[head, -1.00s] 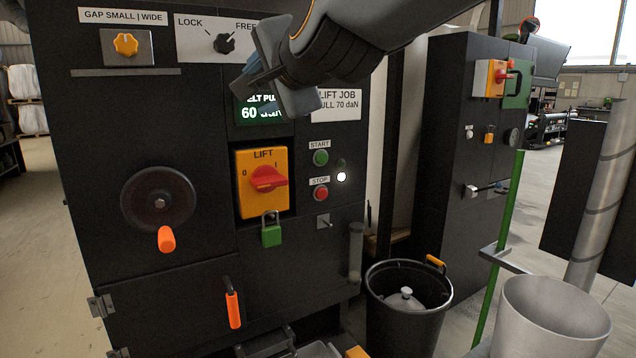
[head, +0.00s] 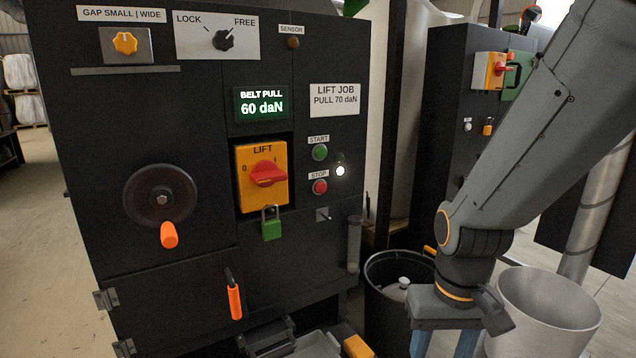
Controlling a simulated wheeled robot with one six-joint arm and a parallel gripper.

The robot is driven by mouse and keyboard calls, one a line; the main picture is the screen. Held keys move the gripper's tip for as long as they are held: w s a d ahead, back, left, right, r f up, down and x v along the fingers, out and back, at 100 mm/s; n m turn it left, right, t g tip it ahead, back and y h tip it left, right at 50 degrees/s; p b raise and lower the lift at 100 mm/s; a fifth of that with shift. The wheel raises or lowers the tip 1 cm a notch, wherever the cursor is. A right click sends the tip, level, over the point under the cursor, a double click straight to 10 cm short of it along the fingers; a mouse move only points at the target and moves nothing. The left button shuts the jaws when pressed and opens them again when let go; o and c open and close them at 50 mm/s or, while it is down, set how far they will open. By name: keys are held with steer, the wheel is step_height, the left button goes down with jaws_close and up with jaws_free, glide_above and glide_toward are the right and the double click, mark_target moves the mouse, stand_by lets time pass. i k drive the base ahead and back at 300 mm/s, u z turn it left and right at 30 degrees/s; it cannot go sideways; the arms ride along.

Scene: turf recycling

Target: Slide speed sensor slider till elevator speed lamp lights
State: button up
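A small lamp labelled SENSOR (head: 292,43) at the top of the black control panel is dark brown and unlit. I cannot make out a slider or a lamp labelled as elevator speed. My gripper (head: 443,342) points down at the lower right, in front of the black bucket and the grey metal cylinder. Its two bluish fingers stand apart with nothing visible between them, and their tips are cut off by the frame's lower edge. My arm covers part of the area behind it at the right.
The panel carries a BELT PULL display (head: 261,105) reading 60 daN, a red LIFT switch (head: 268,174) with a green padlock (head: 271,228), a lit white lamp (head: 340,171) and a handwheel (head: 160,198). A bucket (head: 385,315) and a metal cylinder (head: 548,300) stand at lower right.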

mark_target(125, 46)
steer(key=u, duration=1.45)
